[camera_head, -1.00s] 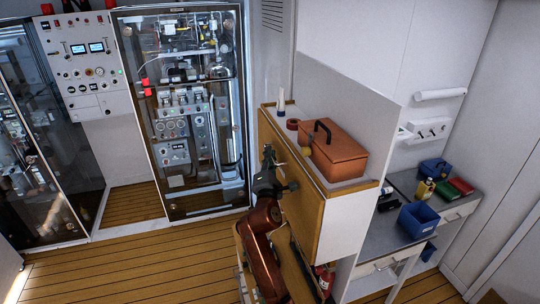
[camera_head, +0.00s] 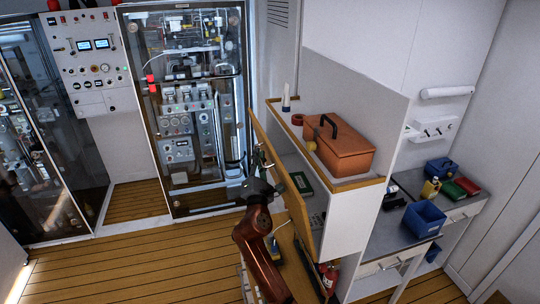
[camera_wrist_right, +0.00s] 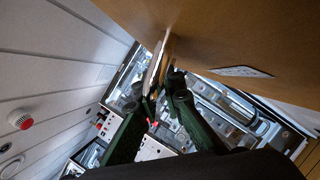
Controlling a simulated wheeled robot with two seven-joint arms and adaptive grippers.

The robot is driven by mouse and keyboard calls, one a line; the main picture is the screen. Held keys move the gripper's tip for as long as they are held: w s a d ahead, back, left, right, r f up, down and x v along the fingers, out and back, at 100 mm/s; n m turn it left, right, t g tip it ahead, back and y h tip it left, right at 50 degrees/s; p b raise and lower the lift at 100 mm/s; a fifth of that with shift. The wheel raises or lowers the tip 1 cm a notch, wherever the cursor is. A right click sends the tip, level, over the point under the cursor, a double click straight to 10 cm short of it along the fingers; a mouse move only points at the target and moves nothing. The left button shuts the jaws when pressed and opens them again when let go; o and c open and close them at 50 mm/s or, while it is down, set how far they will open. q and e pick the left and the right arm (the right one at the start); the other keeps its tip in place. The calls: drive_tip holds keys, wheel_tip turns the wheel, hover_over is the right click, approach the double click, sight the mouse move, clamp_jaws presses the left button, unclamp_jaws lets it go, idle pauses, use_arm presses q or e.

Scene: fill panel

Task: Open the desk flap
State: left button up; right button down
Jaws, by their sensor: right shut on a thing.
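The desk flap (camera_head: 297,203) is a wooden panel on the front of the white cabinet. It leans out from the cabinet at its top, with a gap behind it. In the head view my right gripper (camera_head: 264,166) is at the flap's outer face, near its upper edge. In the right wrist view the flap (camera_wrist_right: 250,40) fills the upper right, and my right gripper (camera_wrist_right: 163,88) is shut on a thin, pale part beside it, seemingly the flap's handle. The exact contact is partly hidden. My left gripper is not in view.
A brown toolbox (camera_head: 342,152) and a red ring (camera_head: 297,119) sit on the cabinet top. A green item (camera_head: 301,182) lies inside the cabinet. A blue bin (camera_head: 423,219) stands on the desk to the right. The wooden floor (camera_head: 110,275) at left is clear.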

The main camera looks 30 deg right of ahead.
drive_tip(key=w+a+f+n+t+y+b, duration=0.1)
drive_tip(key=a+f+n+t+y+b, duration=0.1)
drive_tip(key=a+f+n, duration=0.4)
drive_tip(key=w+a+f+n+t+y+b, duration=0.1)
drive_tip(key=a+f+n+y+b, duration=0.4)
drive_tip(key=f+n, duration=0.5)
drive_tip(key=shift+w+a+f+n+t+b, duration=0.4)
drive_tip(key=shift+w+a+f+b, duration=0.35)
drive_tip(key=shift+a+f, duration=0.8)
drive_tip(key=shift+s+d+f, duration=0.1)
drive_tip(key=shift+d+f, duration=0.1)
drive_tip(key=shift+d, duration=0.05)
drive_tip(key=c, duration=2)
unclamp_jaws()
drive_tip(key=shift+c, duration=0.2)
